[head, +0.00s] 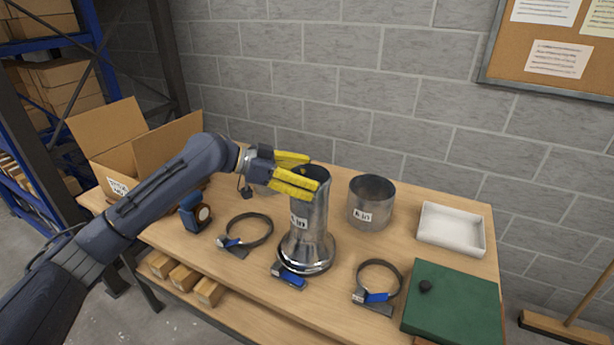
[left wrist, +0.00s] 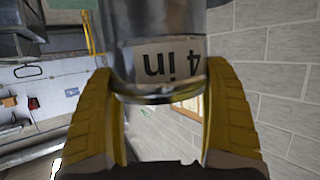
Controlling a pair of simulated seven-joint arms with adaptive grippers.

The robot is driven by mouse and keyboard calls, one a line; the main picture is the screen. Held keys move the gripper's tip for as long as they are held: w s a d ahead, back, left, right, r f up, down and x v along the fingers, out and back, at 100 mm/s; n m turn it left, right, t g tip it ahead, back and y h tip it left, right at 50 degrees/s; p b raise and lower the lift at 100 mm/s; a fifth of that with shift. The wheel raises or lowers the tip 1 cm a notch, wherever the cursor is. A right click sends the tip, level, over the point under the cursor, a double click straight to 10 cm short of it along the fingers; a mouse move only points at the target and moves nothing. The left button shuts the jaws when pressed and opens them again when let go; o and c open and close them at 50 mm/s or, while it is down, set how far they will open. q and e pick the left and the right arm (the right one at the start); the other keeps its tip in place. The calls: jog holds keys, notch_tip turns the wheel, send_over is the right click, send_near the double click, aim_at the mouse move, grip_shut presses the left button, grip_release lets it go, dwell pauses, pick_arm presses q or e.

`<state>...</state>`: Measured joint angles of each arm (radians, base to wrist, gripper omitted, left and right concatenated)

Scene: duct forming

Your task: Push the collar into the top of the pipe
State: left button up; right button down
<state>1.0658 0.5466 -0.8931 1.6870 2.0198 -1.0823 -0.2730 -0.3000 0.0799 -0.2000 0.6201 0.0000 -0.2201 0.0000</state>
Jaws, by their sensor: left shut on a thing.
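A metal pipe (head: 309,219) with a "4 in" label stands upright on the table, its shiny foot flared wide. The label shows upside down in the left wrist view (left wrist: 170,62). My left gripper (head: 318,180) has its yellow fingers on both sides of the pipe's top end. In the left wrist view a shiny curved rim, which I take for the collar (left wrist: 155,96), lies between these fingers (left wrist: 160,98). The gripper is shut on it. The fingers hide much of the top, so I cannot tell how deep the collar sits. My right gripper is not in view.
A wider "6 in" metal pipe (head: 372,204) stands just right. Clamp rings (head: 270,232) (head: 399,270) lie left and right. A blue tool (head: 290,279) lies at the pipe's foot.

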pick_arm(q)
jog(key=o, duration=1.1)
jog(key=shift+c, duration=0.2)
jog(key=v, duration=1.2)
